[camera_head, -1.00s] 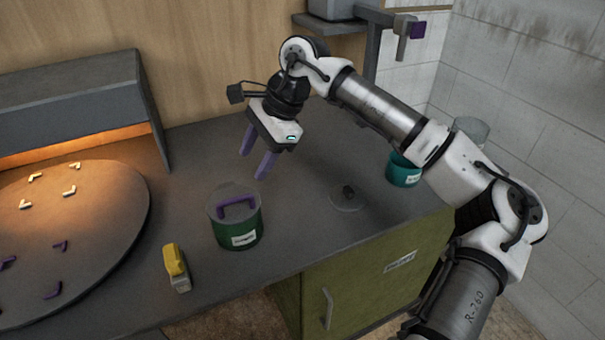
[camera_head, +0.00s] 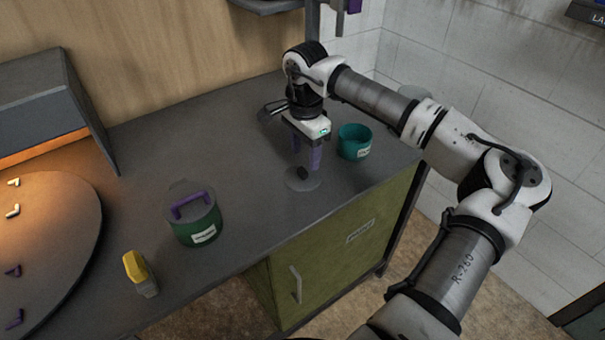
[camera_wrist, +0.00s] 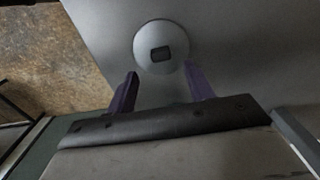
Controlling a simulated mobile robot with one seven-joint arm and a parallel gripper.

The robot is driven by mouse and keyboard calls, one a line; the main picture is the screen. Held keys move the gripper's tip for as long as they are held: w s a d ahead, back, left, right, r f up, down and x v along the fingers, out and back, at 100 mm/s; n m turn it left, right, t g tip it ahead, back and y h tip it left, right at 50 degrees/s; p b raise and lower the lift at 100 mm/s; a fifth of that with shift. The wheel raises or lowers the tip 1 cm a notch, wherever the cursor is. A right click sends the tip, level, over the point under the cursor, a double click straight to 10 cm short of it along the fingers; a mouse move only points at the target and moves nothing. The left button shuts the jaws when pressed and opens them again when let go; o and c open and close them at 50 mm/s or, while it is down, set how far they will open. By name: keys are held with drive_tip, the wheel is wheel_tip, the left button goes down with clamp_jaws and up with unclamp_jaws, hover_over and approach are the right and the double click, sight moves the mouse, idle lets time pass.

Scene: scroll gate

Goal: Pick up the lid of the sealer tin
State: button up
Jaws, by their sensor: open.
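A round grey lid (camera_head: 304,184) with a small dark knob lies flat on the worktop, in front of an open teal tin (camera_head: 354,142). The tin's label is too small to read. My gripper (camera_head: 307,160) is open and empty, its purple fingers pointing down just above and behind the lid's knob. In the wrist view the lid (camera_wrist: 160,60) shows as a pale disc with its dark knob between and slightly beyond the two fingertips (camera_wrist: 160,72). Neither finger clearly touches the knob.
A green tin (camera_head: 195,225) with a purple-handled lid stands to the left. A yellow-topped object (camera_head: 140,272) is near the front edge. A round dark turntable (camera_head: 60,240) with small pieces is at far left, by a lit grey hood (camera_head: 50,105). The worktop between is clear.

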sight(305, 169)
wheel_tip(305, 169, down, 5)
drive_tip(key=shift+w+r+p, duration=0.1)
drive_tip(key=shift+p, duration=0.9)
drive_tip(key=c, duration=1)
drive_tip(key=shift+c, duration=0.4)
